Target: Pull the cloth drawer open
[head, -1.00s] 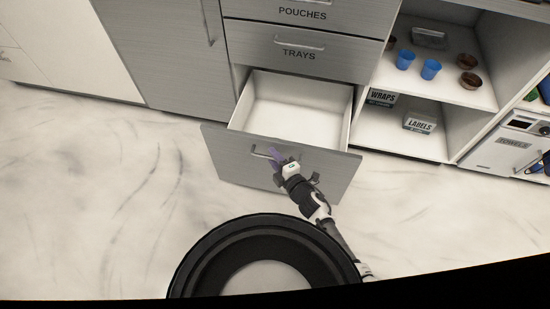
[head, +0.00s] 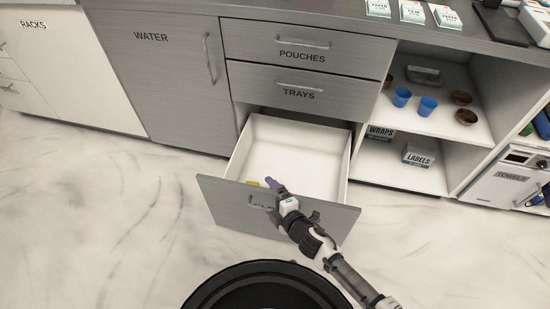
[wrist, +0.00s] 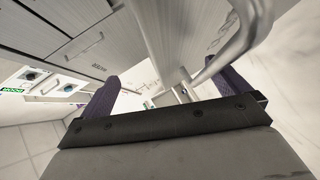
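The open bottom drawer (head: 232,205) has a grey front and a white inside, and it stands well out from the cabinet. Its front label is mostly hidden, so I cannot read it. Its bar handle (head: 255,204) is partly hidden by my arm. My gripper (head: 272,184), with purple fingers, is at the drawer front's top edge. In the wrist view my gripper (wrist: 170,80) has its fingers wide apart with nothing held between them. The metal handle (wrist: 238,42) shows large there, beside the right finger; I cannot tell whether they touch.
The TRAYS drawer (head: 255,83) and POUCHES drawer (head: 255,45) above are shut. The WATER door (head: 165,75) at left is shut. Open shelves at right hold blue cups (head: 427,106), bowls and a LABELS box (head: 420,157). The floor (head: 100,210) at left is clear.

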